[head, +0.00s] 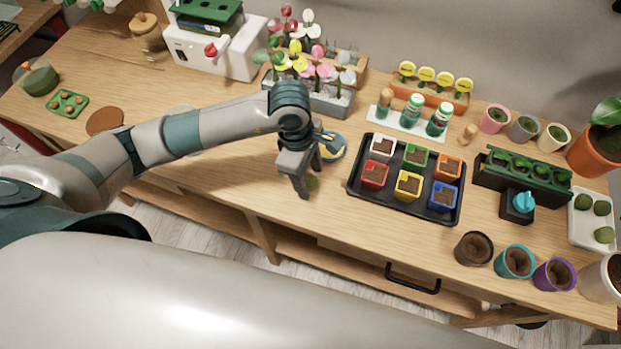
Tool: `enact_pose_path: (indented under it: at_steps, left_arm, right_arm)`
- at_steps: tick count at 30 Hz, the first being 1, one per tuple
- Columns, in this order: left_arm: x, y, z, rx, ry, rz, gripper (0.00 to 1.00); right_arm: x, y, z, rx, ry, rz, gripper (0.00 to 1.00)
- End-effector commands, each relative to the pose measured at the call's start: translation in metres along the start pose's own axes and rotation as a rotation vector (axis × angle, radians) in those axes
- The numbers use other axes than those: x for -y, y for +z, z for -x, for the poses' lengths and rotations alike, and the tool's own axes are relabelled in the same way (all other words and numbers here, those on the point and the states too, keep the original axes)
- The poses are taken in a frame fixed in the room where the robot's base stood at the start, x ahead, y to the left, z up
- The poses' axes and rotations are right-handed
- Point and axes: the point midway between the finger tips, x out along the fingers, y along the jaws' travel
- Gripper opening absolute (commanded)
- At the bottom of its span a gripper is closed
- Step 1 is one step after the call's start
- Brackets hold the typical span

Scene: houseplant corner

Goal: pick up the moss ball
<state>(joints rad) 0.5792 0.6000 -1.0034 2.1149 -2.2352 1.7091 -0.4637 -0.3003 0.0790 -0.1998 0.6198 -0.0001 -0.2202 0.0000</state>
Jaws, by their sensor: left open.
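A small green moss ball (313,184) sits on the wooden table near its front edge, partly hidden by my left gripper. My left gripper (309,186) points down at it, with its fingers apart. One finger is in front of the ball and to its left, the other behind it. I cannot tell whether either finger touches the ball. Several more green moss balls, one of them at the front (604,235), lie on a white tray (582,233) at the right end. My right gripper is out of view.
A black tray (400,207) of colored soil pots stands just right of my left gripper. A flower planter (325,98) stands farther back. The table's front edge is close; bare wood (235,165) lies left.

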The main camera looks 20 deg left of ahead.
Motion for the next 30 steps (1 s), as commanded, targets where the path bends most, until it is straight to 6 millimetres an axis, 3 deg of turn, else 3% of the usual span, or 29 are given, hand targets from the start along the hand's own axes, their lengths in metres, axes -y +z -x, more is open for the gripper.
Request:
enact_pose_path:
  at_steps: [6, 11, 12, 23, 30]
  left_arm:
    - [0.000, 0.000, 0.000, 0.000, 0.000, 0.000, 0.51]
    - [0.000, 0.000, 0.000, 0.000, 0.000, 0.000, 0.13]
    - [0.000, 0.000, 0.000, 0.000, 0.000, 0.000, 0.10]
    - [0.000, 0.000, 0.001, 0.000, 0.001, 0.000, 0.10]
    - [-0.001, 0.002, 0.013, 0.001, 0.004, -0.002, 0.10]
  right_arm:
    - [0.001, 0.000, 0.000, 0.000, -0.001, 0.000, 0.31]
    - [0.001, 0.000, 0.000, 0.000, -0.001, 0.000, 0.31]
    - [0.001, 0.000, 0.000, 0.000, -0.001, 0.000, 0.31]
    - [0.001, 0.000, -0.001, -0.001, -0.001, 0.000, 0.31]
    - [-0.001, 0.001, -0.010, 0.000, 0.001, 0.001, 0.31]
